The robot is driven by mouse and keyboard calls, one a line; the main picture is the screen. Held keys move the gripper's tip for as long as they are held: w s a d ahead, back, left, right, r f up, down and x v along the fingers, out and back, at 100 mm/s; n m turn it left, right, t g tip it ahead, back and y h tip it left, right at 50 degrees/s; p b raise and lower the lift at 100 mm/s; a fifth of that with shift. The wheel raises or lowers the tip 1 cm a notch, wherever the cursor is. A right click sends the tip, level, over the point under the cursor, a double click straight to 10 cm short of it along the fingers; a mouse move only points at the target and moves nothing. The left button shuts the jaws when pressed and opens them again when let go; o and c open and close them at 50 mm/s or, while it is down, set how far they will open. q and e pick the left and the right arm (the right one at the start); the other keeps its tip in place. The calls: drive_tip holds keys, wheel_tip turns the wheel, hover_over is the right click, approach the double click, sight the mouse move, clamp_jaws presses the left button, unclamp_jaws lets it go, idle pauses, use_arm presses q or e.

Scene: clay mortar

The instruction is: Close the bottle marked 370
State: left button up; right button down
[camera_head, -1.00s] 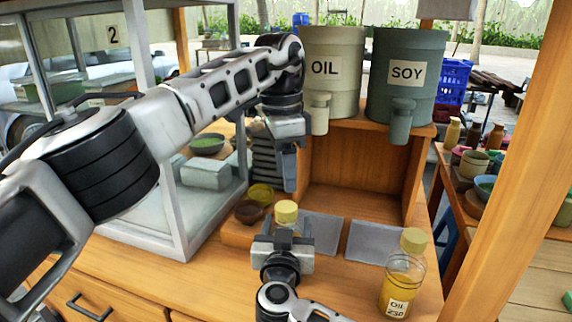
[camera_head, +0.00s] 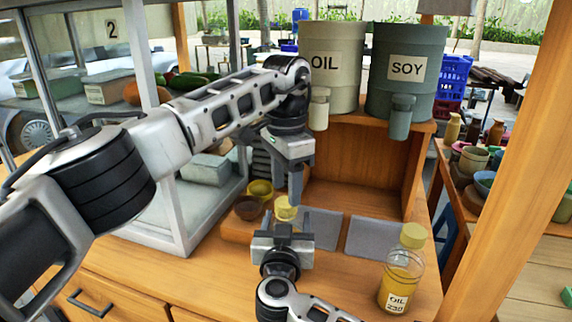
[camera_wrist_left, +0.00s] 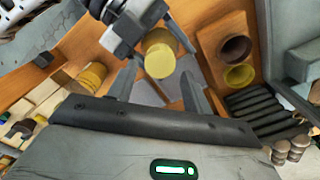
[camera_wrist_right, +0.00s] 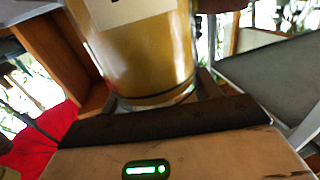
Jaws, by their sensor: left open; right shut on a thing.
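My right gripper (camera_head: 280,236) is shut on a bottle of amber liquid (camera_wrist_right: 150,55), which fills the right wrist view. A blank corner of its label shows there, but no number is readable. Its yellow cap (camera_head: 285,208) sits at the top in the head view; whether it is tight cannot be told. My left gripper (camera_head: 296,190) is open just above and beside this cap, pointing down. In the left wrist view the cap (camera_wrist_left: 160,58) lies ahead of its fingers, with nothing between them.
A yellow-capped bottle (camera_head: 401,275) marked OIL 230 stands at the counter's right. Two small bowls, brown (camera_head: 247,208) and yellow (camera_head: 261,190), sit left of the cap. Grey mats (camera_head: 374,238) lie behind. OIL (camera_head: 330,85) and SOY (camera_head: 405,85) dispensers stand on the shelf.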

sight(286, 201)
use_arm(q)
drive_tip(key=shift+f, duration=1.7)
